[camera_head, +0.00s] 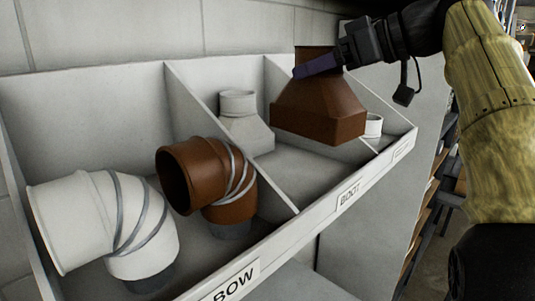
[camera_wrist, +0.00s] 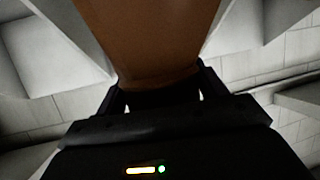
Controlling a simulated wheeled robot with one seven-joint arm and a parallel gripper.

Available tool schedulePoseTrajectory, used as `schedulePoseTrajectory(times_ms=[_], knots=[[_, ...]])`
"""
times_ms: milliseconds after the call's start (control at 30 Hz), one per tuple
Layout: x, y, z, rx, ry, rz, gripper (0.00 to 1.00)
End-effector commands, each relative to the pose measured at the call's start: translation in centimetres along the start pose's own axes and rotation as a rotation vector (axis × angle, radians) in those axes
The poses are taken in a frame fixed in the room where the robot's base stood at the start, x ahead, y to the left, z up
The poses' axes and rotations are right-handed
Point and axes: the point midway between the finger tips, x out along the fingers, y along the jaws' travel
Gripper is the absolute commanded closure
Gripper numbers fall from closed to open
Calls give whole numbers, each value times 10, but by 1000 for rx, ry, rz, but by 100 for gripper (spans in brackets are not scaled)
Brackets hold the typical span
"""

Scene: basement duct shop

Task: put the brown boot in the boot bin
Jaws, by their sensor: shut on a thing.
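The brown boot (camera_head: 318,112) is a duct fitting with a flared, box-like lower part and a narrow collar on top. My gripper (camera_head: 318,66) is shut on its collar and holds it upright over the boot bin (camera_head: 349,190), the compartment labelled BOOT. The boot also fills the upper middle of the wrist view (camera_wrist: 150,40), between my fingers. In the head view the boot covers part of the bin behind it. Whether its lower edge touches anything is hard to tell. A white boot (camera_head: 245,125) stands in the same bin, to the left of the brown one.
The ELBOW bin (camera_head: 232,283) on the left holds a white elbow (camera_head: 105,220) and a brown elbow (camera_head: 208,180). A slanted divider (camera_head: 215,125) separates the bins. A small white collar (camera_head: 373,126) shows at the right. The front of the boot bin is clear.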

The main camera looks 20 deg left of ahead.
Motion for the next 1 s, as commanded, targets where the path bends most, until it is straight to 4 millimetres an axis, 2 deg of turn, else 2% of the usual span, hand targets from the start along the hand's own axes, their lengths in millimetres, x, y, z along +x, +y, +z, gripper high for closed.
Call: schedulePoseTrajectory(times_ms=[33,133,500,1000], knots=[[3,-4,-7,-14,-1,-37,73],[7,-10,-6,-32,1,-76,73],[9,-10,-2,-33,1,-79,73],[31,-11,49,-32,1,-79,73]])
